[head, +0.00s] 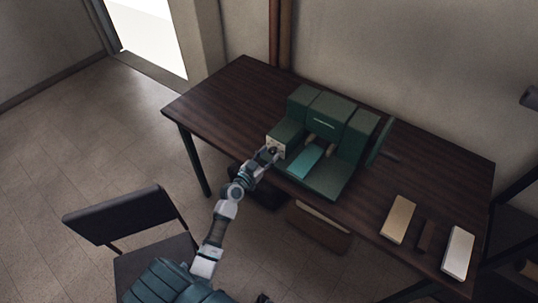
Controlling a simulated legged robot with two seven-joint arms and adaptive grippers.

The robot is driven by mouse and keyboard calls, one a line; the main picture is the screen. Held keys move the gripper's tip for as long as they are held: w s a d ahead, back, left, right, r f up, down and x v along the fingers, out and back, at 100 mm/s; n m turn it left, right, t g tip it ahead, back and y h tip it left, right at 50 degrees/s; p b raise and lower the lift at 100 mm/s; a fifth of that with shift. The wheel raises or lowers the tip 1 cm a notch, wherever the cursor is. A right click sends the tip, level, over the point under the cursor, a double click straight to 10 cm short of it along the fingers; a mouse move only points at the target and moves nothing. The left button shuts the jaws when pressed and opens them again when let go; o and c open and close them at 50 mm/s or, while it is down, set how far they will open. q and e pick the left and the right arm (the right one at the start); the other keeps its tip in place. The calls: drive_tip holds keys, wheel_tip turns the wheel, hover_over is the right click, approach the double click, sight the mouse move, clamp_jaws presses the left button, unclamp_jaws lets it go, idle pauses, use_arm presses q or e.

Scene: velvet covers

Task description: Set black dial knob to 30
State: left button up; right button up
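A dark green machine (325,125) stands on the wooden table. It has a lighter teal plate (306,161) at its front. A pale panel (281,146) is on its left front end. The black dial knob (273,149) appears as a small dark spot on this panel, partly hidden by my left gripper. Its scale and setting are too small to read. My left gripper (268,154) is right at the panel, with its fingertips at or very near the knob. I cannot tell whether the fingers are closed on it. My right gripper is not in view.
The dark wooden table (226,98) has free room at the back left. A tan block (398,219), a brown block (426,236) and a white block (458,252) lie at the right. A dark chair (120,214) stands at the lower left, beside my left arm.

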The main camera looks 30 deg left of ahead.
use_arm(q)
drive_tip(key=shift+a, duration=0.2)
clamp_jaws()
drive_tip(key=shift+d+r, duration=0.1)
drive_tip(key=shift+d, duration=0.25)
drive_tip(key=shift+a, duration=0.2)
